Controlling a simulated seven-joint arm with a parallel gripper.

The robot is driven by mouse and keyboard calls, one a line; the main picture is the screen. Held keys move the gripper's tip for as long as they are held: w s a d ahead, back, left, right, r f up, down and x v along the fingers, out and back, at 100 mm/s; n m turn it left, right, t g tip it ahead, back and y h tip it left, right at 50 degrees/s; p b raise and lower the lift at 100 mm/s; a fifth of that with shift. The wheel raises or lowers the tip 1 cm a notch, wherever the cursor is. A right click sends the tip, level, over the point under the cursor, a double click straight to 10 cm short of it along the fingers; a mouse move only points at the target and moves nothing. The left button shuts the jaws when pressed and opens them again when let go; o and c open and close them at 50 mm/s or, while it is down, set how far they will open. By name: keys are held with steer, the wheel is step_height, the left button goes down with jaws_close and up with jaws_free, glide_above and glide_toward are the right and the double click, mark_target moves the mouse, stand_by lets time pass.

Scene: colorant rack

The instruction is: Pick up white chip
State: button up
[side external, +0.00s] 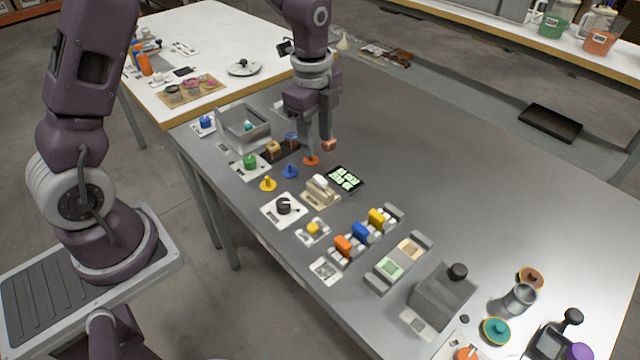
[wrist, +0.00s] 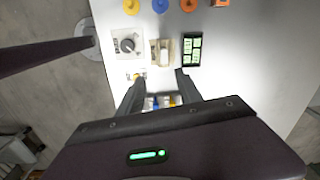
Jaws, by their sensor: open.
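My gripper (side external: 321,143) is open with nothing visible held, above the table's far part in the side view. In the wrist view its spread fingers (wrist: 160,82) frame part of the rack, whose near side is hidden by the gripper body.
A black panel with green tiles (side external: 344,178), a black dial (side external: 284,205), and yellow (side external: 268,184), blue (side external: 290,171) and orange (side external: 311,160) knobs stand nearby. A grey tray with a green piece (side external: 390,266) lies right of the rack. The table's far right is clear.

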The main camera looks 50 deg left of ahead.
mark_target(320, 179)
steer(key=f, duration=0.4)
steer(key=w+f+m, duration=0.1)
steer(key=f, duration=0.3)
steer(key=a+f+m, duration=0.1)
steer(key=f, duration=0.3)
steer(key=shift+w+g, duration=0.3)
steer(key=shift+w, duration=0.1)
jaws_close()
